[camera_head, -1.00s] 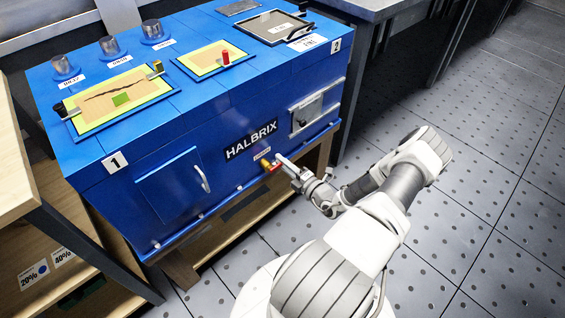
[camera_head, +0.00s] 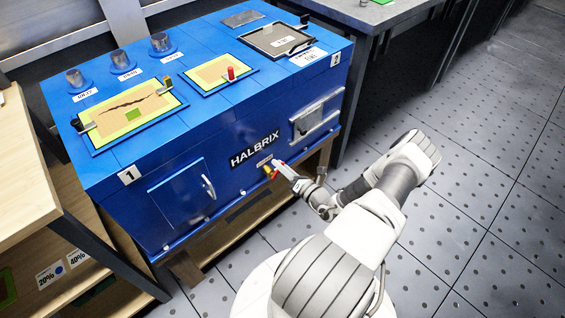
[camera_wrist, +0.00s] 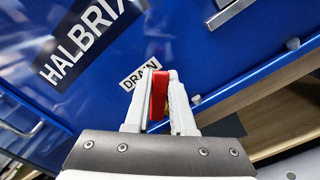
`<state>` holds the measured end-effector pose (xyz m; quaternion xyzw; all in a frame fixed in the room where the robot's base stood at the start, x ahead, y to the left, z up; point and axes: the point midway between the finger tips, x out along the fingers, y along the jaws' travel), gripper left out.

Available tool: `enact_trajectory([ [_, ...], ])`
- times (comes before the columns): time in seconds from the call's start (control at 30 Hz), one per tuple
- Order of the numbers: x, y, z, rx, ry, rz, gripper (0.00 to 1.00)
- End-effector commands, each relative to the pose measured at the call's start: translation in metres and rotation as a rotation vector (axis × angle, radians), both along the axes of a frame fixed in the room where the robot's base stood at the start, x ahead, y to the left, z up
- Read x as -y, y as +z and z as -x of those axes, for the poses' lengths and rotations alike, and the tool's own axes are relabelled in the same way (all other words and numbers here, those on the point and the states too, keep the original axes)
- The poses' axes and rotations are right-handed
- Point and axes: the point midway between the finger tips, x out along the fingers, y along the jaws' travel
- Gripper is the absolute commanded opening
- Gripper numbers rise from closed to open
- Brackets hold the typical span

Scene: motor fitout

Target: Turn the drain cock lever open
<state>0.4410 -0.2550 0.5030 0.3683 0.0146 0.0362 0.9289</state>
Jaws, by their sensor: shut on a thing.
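The drain cock has a red lever (camera_wrist: 159,88) and a brass-coloured body (camera_head: 267,169) on the front of the blue HALBRIX cabinet (camera_head: 225,130), low down under a small DRAIN label (camera_wrist: 141,73). My gripper (camera_wrist: 158,100) is shut on the red lever, with one white finger on each side of it in the wrist view. In the head view my gripper (camera_head: 279,171) reaches the cock from the right. The fingers hide part of the lever, and most of the cock body is hidden in the wrist view.
A door with a handle (camera_head: 207,187) is left of the cock. A hatch with a latch (camera_head: 310,121) is to its right. A rail runs along the cabinet's lower edge. A wooden bench (camera_head: 25,170) stands at left. The floor (camera_head: 480,170) at right is clear.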

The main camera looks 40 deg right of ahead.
Motion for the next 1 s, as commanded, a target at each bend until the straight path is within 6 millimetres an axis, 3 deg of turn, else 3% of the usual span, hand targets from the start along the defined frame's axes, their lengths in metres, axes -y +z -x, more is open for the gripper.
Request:
enact_trajectory([
  [0.6, -0.023, 0.013, 0.002, 0.043, 0.002, 0.547, 0.00],
  [1.0, -0.031, 0.013, 0.003, 0.058, 0.001, 0.737, 0.00],
])
